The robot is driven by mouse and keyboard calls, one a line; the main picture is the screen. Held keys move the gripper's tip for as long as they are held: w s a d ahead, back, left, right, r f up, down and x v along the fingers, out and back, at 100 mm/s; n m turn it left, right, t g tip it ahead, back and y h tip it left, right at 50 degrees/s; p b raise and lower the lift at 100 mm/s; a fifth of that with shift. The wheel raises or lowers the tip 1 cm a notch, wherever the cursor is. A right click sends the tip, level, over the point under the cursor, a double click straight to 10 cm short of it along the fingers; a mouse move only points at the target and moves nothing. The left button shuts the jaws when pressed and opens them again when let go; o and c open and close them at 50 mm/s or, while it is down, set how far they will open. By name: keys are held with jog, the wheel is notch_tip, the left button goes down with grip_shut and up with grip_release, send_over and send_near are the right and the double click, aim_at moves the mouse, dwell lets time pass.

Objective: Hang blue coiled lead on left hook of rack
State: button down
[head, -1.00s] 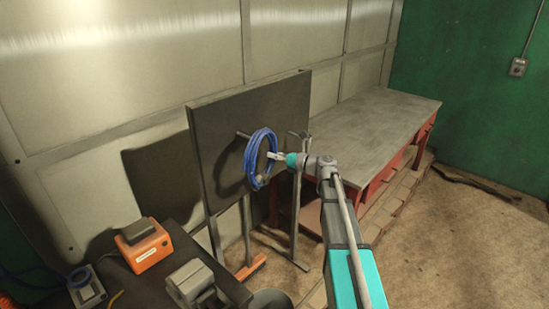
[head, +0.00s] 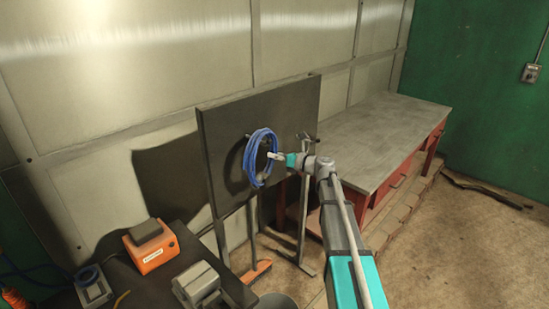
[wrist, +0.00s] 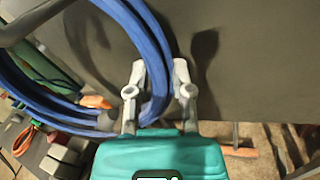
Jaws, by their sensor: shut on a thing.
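The blue coiled lead (head: 250,160) hangs upright as a loop in front of the dark rack panel (head: 222,130). My gripper (head: 273,156) is shut on the right side of the coil. In the wrist view, its two fingers (wrist: 157,92) stand on either side of the blue strands (wrist: 125,30). The left hook (head: 247,136) shows at the coil's upper left, mostly hidden by the coil. A grey bar (wrist: 30,22), probably this hook, crosses the wrist view's upper left corner. I cannot tell whether it passes through the loop. The right hook (head: 309,138) is bare.
A grey-topped red workbench (head: 375,140) stands right of the rack. A dark table at lower left holds an orange box (head: 152,246) and a grey device (head: 198,285). An orange broom head (head: 256,270) lies below the panel. The floor at right is mostly clear.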

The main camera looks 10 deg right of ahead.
jog(key=shift+w+a+f+b, duration=0.3)
jog(key=shift+w+f+b, duration=0.1)
jog(key=shift+f+b, duration=0.15)
jog(key=shift+f, duration=0.15)
dwell(0.5)
jog(key=shift+c, duration=2.2)
grip_release()
jog(key=v, duration=1.2)
